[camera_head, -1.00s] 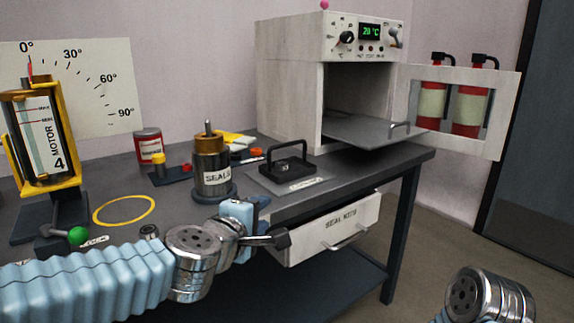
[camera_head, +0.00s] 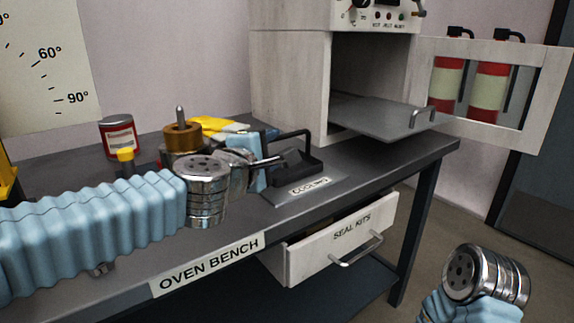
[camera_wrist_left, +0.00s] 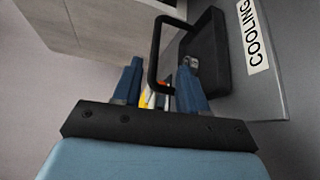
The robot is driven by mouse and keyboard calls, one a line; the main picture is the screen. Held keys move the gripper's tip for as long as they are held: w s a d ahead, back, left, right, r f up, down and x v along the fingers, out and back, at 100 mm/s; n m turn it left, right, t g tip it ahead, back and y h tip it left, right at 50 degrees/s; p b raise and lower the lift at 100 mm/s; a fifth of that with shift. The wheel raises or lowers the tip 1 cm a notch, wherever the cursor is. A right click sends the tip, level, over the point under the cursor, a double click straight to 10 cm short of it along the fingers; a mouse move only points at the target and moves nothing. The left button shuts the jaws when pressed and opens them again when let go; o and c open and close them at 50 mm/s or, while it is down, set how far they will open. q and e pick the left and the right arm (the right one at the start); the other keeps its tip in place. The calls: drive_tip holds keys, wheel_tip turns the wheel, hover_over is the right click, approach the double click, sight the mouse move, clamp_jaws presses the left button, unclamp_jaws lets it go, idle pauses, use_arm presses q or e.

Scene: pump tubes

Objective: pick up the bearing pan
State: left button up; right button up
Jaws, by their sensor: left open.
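The bearing pan (camera_head: 297,166) is a small black pan with a tall loop handle. It sits on the grey plate labelled COOLING at the bench's right end. My left gripper (camera_head: 272,160) is beside the pan on its left, partly hidden by its own wrist. In the left wrist view, my left gripper (camera_wrist_left: 161,74) is open. The bar of the pan's handle (camera_wrist_left: 154,52) shows between the fingertips in that picture; I cannot tell how deep it sits. The pan body (camera_wrist_left: 210,48) is beyond the right finger.
The oven (camera_head: 288,85) stands open behind the pan, with its shelf (camera_head: 375,117) pulled out and its windowed door (camera_head: 545,90) swung right. An open SEAL KITS drawer (camera_head: 340,240) juts out below. A brass-topped seal unit (camera_head: 182,137) and red can (camera_head: 118,135) stand left.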

sight(277, 139)
use_arm(q)
drive_tip(key=x, duration=0.7)
drive_tip(key=shift+w+a+r, duration=0.2)
drive_tip(key=shift+w+r, duration=0.05)
drive_tip(key=shift+r, duration=0.1)
drive_tip(key=shift+c, duration=0.2)
clamp_jaws()
idle(0.9)
